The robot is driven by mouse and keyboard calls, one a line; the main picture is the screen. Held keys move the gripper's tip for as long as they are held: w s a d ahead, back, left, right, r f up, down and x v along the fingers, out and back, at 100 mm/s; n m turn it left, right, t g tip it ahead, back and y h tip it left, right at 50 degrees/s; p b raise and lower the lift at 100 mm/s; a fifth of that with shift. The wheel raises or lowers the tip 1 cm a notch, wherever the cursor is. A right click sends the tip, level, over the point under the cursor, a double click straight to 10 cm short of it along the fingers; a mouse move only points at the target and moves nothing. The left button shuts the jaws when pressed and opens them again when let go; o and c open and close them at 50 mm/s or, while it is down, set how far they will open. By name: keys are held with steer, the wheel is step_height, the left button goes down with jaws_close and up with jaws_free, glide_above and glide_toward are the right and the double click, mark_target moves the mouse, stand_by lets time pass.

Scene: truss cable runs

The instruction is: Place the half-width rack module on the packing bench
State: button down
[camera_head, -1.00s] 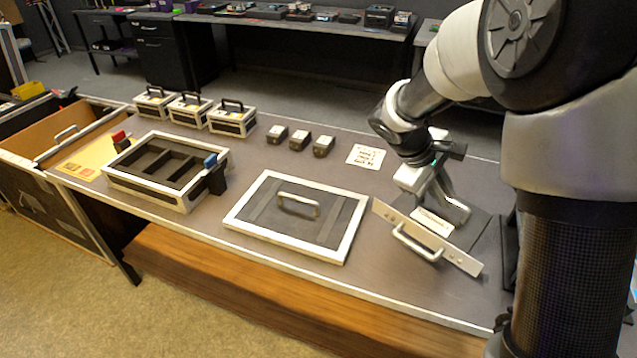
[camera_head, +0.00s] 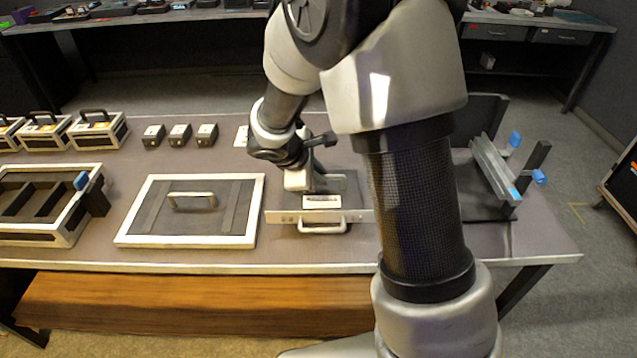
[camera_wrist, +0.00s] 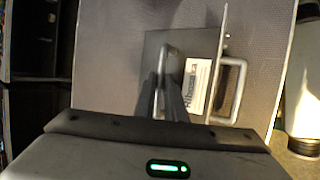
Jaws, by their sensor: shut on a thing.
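The half-width rack module (camera_head: 283,216) has a pale front panel with a bow handle, a dark body and a white label on top. It is upright, low over or on the grey packing bench (camera_head: 235,256), right of a flat framed lid; whether it touches the bench I cannot tell. My gripper (camera_head: 322,187) is above it, shut on its top handle. In the wrist view the two dark fingers of my gripper (camera_wrist: 168,85) meet at that handle on the module's dark body (camera_wrist: 152,48). My arm hides part of the bench right of the module.
The framed lid (camera_head: 150,212) lies close to the module's left. Left of it stands a divided open case (camera_head: 48,238). Small cases (camera_head: 98,133) and small dark blocks (camera_head: 180,136) line the back. At the right end stands a frame with metal rails (camera_head: 492,170) and blue knobs.

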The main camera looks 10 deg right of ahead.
steer(key=shift+w+f, duration=0.1)
steer(key=shift+f, duration=0.85)
steer(key=shift+f+b, duration=0.2)
steer(key=shift+b, duration=0.15)
steer(key=c, duration=1.8)
jaws_free()
steer(key=shift+r, duration=0.1)
